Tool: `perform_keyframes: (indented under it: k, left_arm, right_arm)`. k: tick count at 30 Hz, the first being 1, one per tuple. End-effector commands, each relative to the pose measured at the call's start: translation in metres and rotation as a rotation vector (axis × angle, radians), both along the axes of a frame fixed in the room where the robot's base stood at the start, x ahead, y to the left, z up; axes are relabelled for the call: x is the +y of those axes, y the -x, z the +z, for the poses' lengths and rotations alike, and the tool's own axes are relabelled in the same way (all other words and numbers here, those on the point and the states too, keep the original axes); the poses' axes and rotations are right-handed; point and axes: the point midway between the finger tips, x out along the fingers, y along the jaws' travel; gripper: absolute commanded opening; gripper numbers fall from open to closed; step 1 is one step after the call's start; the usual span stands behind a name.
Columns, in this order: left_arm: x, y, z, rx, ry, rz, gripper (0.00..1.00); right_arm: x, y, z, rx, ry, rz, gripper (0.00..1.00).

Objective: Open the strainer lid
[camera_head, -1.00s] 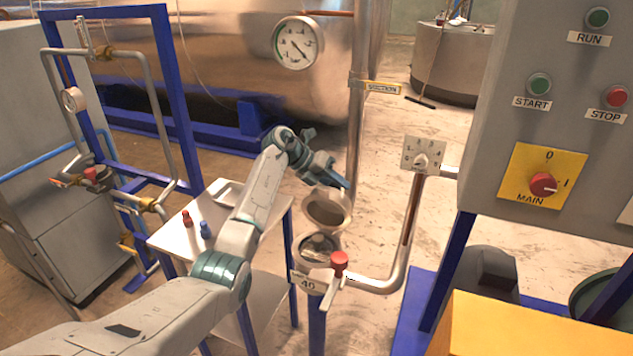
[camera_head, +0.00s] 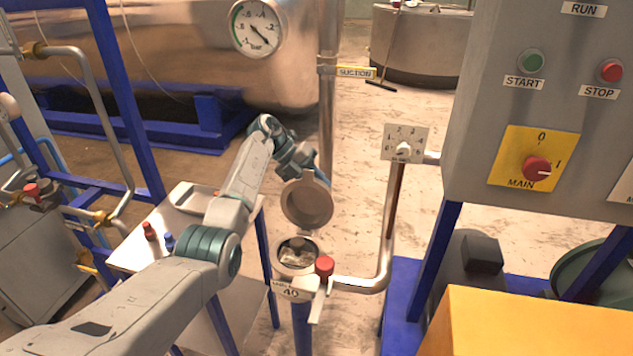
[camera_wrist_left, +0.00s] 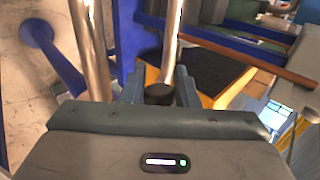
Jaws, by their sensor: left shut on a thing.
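The strainer (camera_head: 297,257) is a round metal pot on a blue post, with its mouth uncovered and something pale and metallic inside. Its round lid (camera_head: 307,206) stands raised behind the mouth, tilted up with its hollow underside facing me. My left gripper (camera_head: 313,174) is at the lid's upper edge, behind it. In the left wrist view, my left gripper (camera_wrist_left: 160,88) is closed around a dark round knob (camera_wrist_left: 158,95), which seems to be the lid's handle. The head view hides this grip. My right gripper is not in view.
A red-handled valve (camera_head: 324,267) sits close to the strainer's right side, with a pipe running up to a numbered dial plate (camera_head: 404,143). A small white table (camera_head: 135,243) with red and blue items stands left. The control cabinet (camera_head: 560,110) is at right.

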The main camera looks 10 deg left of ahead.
Motion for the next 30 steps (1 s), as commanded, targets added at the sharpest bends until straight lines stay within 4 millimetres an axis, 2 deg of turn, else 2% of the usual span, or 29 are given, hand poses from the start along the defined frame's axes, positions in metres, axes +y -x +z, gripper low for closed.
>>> perform_keyframes:
  k: [1, 6, 7, 10, 20, 23, 30]
  left_arm:
    - [0.001, 0.005, -0.012, 0.022, -0.006, -0.005, 0.00]
    - [0.001, 0.005, -0.012, 0.022, -0.006, -0.006, 0.00]
    - [0.001, 0.005, -0.012, 0.022, -0.006, -0.006, 0.29]
    - [0.001, 0.004, -0.011, 0.020, -0.005, -0.004, 0.48]
    - [0.003, 0.002, -0.004, 0.009, -0.002, -0.002, 0.48]
    - [0.011, 0.001, 0.002, 0.008, -0.003, -0.001, 0.48]
    - [0.046, 0.001, 0.034, 0.007, -0.003, 0.000, 0.48]
  right_arm:
    - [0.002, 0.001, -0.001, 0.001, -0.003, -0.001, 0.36]
    - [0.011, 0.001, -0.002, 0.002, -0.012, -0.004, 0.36]
    - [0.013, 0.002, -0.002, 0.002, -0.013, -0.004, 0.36]
    - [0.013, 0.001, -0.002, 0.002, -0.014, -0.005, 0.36]
    - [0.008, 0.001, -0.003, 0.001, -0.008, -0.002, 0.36]
    - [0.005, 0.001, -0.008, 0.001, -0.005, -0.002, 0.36]
    - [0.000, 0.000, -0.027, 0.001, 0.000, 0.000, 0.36]
